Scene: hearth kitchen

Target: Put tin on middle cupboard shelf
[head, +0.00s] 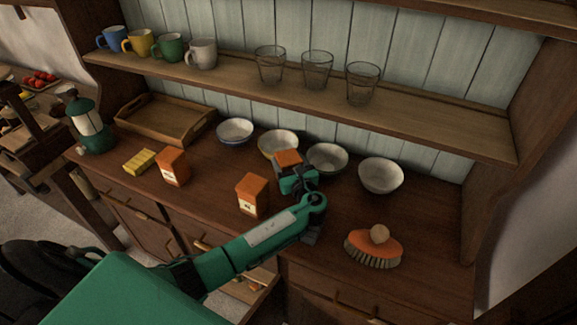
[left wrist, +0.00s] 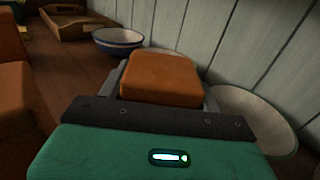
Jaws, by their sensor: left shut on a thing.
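My left gripper (head: 297,182) is over the cupboard's counter, shut on an orange tin (head: 289,157). In the left wrist view the orange top of the held tin (left wrist: 161,75) sits between the two fingers. The tin is in front of the row of bowls; I cannot tell whether it touches the counter. Two more orange tins stand on the counter, one (head: 252,195) left of my gripper and one (head: 173,167) farther left. The shelf above (head: 220,78) holds mugs at the left and three glasses at the right. My right gripper is not in view.
Several bowls stand along the back, including a white one (head: 381,176). A brush (head: 373,247) lies at the right front. A wooden tray (head: 165,119), a yellow packet (head: 140,161) and a green lantern (head: 88,124) are at the left. The shelf has free room right of the glasses.

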